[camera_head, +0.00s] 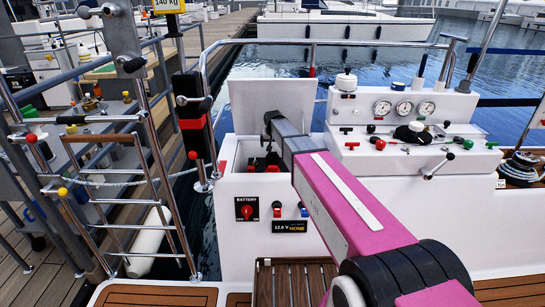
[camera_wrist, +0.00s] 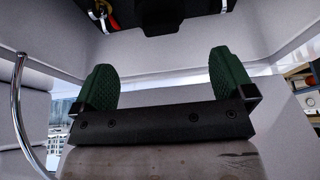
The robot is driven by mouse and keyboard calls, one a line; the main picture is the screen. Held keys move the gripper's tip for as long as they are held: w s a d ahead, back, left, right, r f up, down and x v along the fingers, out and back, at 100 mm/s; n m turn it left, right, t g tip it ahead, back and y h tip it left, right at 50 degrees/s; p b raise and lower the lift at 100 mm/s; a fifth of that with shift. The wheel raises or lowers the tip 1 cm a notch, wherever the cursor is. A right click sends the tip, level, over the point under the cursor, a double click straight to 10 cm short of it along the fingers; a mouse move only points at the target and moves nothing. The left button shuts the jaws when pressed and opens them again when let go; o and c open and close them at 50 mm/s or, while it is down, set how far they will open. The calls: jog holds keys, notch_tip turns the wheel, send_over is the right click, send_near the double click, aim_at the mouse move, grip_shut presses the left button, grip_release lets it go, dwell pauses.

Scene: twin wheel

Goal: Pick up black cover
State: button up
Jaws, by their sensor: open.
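My gripper (camera_wrist: 161,62) shows in the wrist view with its two green ridged fingers wide apart and nothing between them. In the head view my arm reaches forward to the open white locker, and the gripper is mostly hidden behind the arm's dark end. A black object (camera_wrist: 168,14) is cut off by the top edge of the wrist view, ahead of the fingers and apart from them. I cannot tell whether it is the black cover. Another black, cloth-like piece (camera_head: 404,134) lies on the white console to the right, by a white knob.
The locker's raised white lid (camera_head: 272,100) stands behind my arm's end. The white console (camera_head: 349,112) with gauges and levers is at the right. A metal ladder (camera_head: 112,165) and rails stand at the left. A wooden grating (camera_head: 288,285) lies on the floor.

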aim_at(272, 153)
jog(key=x, duration=1)
jog(key=shift+w+a, duration=0.1)
jog(key=shift+a, duration=0.05)
jog(key=c, duration=0.8)
